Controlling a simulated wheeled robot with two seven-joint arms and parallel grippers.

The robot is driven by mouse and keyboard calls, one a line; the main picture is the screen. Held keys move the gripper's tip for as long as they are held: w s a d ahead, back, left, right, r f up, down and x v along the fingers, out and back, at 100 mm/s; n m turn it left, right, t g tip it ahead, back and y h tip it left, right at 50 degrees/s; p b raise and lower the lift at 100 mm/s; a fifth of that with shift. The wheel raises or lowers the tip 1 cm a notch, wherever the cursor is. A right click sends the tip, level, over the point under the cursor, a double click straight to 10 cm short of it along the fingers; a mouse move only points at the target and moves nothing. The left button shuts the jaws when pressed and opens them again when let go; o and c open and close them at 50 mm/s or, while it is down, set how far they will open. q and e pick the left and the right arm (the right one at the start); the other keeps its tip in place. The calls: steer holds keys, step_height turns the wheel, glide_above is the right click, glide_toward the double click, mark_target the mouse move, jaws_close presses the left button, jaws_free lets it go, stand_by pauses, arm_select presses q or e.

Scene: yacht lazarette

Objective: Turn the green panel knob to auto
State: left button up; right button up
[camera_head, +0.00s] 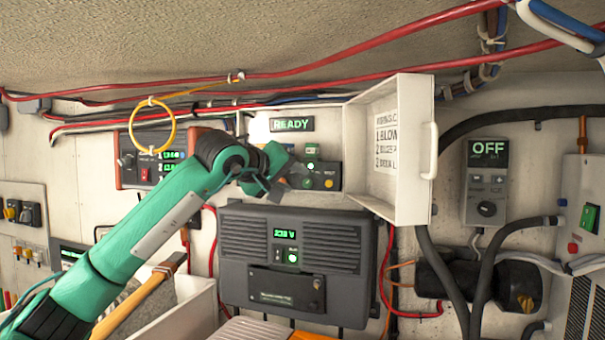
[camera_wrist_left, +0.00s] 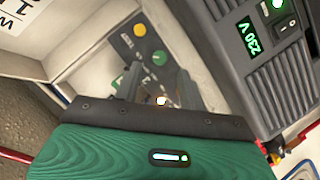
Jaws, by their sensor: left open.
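My left gripper (camera_head: 286,181) is open and just left of the knob in the head view. In the left wrist view its fingers (camera_wrist_left: 159,70) point at the panel, one on either side of the knob's line; I cannot tell whether they touch it. The knob's pointer and labels are too small to read. My right gripper is not in view.
An open white cabinet door (camera_head: 411,150) juts out just right of the panel. A grey unit reading 230 V (camera_head: 342,250) is mounted below. A yellow ring (camera_head: 153,124) hangs above my arm. A wall controller reading OFF (camera_head: 487,182) is farther right.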

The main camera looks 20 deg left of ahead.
mark_target(305, 183)
arm_select(q)
steer(key=shift+p+x, duration=0.5)
steer(key=shift+x, duration=0.7)
steer(key=shift+w+d, duration=0.1)
steer(key=shift+w, duration=0.3)
steer(key=shift+w+d+f, duration=0.15)
steer(key=shift+w, duration=0.25)
steer(key=c, duration=0.7)
jaws_close()
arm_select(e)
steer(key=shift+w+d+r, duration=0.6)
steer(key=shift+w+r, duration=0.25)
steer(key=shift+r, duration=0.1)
